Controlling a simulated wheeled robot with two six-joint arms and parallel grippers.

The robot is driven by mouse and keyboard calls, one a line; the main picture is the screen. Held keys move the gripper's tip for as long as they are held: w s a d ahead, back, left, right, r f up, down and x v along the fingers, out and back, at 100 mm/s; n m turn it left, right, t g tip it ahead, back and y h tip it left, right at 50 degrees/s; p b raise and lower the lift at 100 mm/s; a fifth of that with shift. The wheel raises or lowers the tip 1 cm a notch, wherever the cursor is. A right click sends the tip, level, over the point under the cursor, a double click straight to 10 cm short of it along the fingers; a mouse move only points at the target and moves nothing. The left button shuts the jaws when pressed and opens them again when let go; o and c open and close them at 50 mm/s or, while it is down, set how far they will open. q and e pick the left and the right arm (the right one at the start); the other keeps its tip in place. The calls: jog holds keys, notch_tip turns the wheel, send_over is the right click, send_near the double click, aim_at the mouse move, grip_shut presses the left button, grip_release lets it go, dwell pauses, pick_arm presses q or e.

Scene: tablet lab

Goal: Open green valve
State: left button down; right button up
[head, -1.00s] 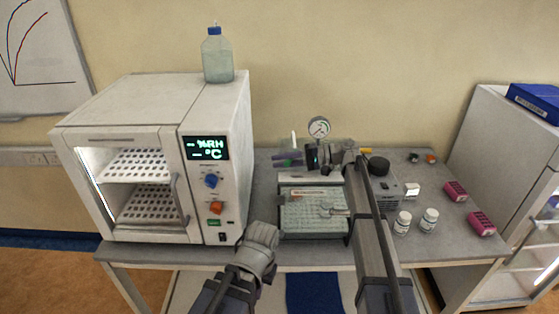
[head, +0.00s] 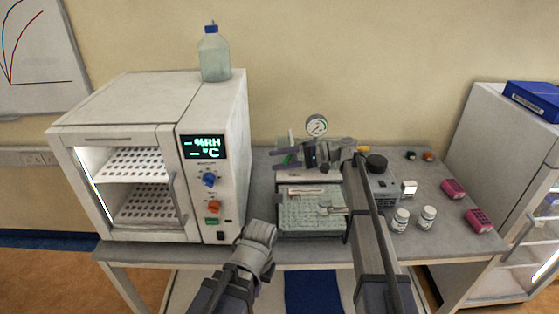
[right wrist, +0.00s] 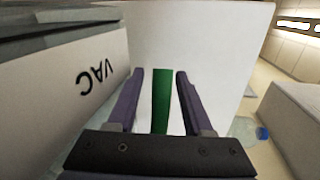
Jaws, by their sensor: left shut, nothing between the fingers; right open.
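The green valve handle (right wrist: 161,100) is a narrow upright bar in the right wrist view. It stands between the two open fingers of my right gripper (right wrist: 160,85), with gaps on both sides. In the head view my right gripper (head: 294,154) is over the device at the back of the table, and a small green part of the valve (head: 287,159) shows by its fingers. The rest of the valve is hidden by the gripper. My left gripper (head: 260,238) is shut and empty at the table's front edge, away from the valve.
A white panel marked VAC (right wrist: 90,75) is close on the left in the right wrist view. A pressure gauge (head: 316,125) stands behind my right gripper. The incubator (head: 150,160) is at left. Two white bottles (head: 427,218) and pink racks (head: 478,220) stand at right.

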jog(key=shift+d, duration=0.1)
jog(key=d, duration=0.2)
jog(key=d+r+p, duration=0.1)
jog(key=d, duration=0.4)
jog(key=shift+d+r, duration=0.15)
jog(key=shift+d, duration=0.1)
